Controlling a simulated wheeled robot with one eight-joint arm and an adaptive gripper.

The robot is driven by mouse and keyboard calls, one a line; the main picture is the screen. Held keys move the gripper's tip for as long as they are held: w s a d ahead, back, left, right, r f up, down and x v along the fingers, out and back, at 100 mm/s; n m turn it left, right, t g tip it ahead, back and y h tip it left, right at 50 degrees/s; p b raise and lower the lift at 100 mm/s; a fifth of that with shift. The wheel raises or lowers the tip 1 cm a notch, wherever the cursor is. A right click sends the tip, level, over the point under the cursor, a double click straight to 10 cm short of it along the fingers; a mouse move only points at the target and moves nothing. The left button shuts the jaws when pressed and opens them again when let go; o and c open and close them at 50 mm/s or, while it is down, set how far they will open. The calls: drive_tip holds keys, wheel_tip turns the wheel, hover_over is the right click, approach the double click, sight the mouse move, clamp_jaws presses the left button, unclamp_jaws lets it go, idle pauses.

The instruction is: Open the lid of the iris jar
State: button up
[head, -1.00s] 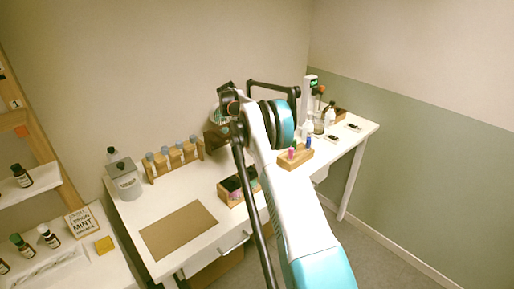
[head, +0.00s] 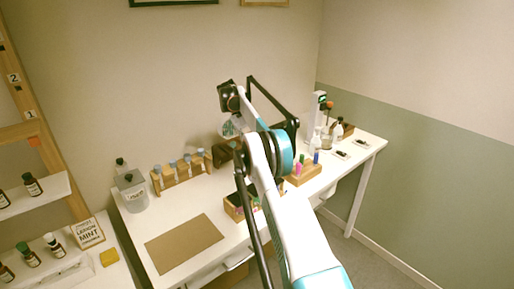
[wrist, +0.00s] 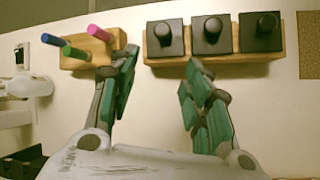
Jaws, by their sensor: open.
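Three jars with square black knobbed lids stand in a row in a wooden holder (wrist: 221,58); the left lid (wrist: 165,36), middle lid (wrist: 211,34) and right lid (wrist: 260,30) all look shut. No label is readable, so I cannot tell which is the iris jar. The head view shows the holder (head: 232,211) near the desk's front edge, partly hidden by my arm. My gripper (wrist: 162,62) is open and empty in the wrist view. Its right finger points towards the holder's front, near the left and middle jars, apart from the lids. The head view hides its fingertips.
A wooden block (wrist: 88,54) with pink, green and blue sticks stands close beside my left finger. A brown mat (head: 185,243), a grey canister (head: 131,192) and a vial rack (head: 181,174) are on the desk (head: 220,190).

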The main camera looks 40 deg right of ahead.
idle(0.3)
drive_tip(key=s+a+r+n+t+b, duration=0.1)
drive_tip(key=s+a+r+t, duration=0.2)
drive_tip(key=a+r, duration=0.45)
drive_tip(key=s+a+r+n+t+b, duration=0.1)
drive_tip(key=s+a+r+t+b, duration=0.1)
drive_tip(key=a+r, duration=0.55)
drive_tip(key=s+a+f+t+b, duration=0.1)
drive_tip(key=s+a+f+t, duration=0.1)
drive_tip(key=s+a, duration=0.7)
drive_tip(key=s+a+f+n+t+y+b, duration=0.1)
drive_tip(key=s+a+f+t, duration=0.2)
drive_tip(key=s+a, duration=0.6)
drive_tip(key=s+t, duration=0.1)
drive_tip(key=s, duration=0.4)
drive_tip(key=shift+s+t, duration=0.25)
drive_tip(key=shift+t, duration=0.05)
drive_tip(key=shift+t+y, duration=0.5)
drive_tip(key=shift+t, duration=0.4)
drive_tip(key=s+a+f, duration=0.1)
drive_tip(key=s+f, duration=0.1)
drive_tip(key=s+a+f+b, duration=0.1)
drive_tip(key=s+f, duration=0.1)
drive_tip(key=s+a+f, duration=0.1)
drive_tip(key=s+f, duration=0.1)
drive_tip(key=s, duration=0.1)
drive_tip(key=shift+a+f, duration=0.25)
drive_tip(key=shift+f, duration=0.15)
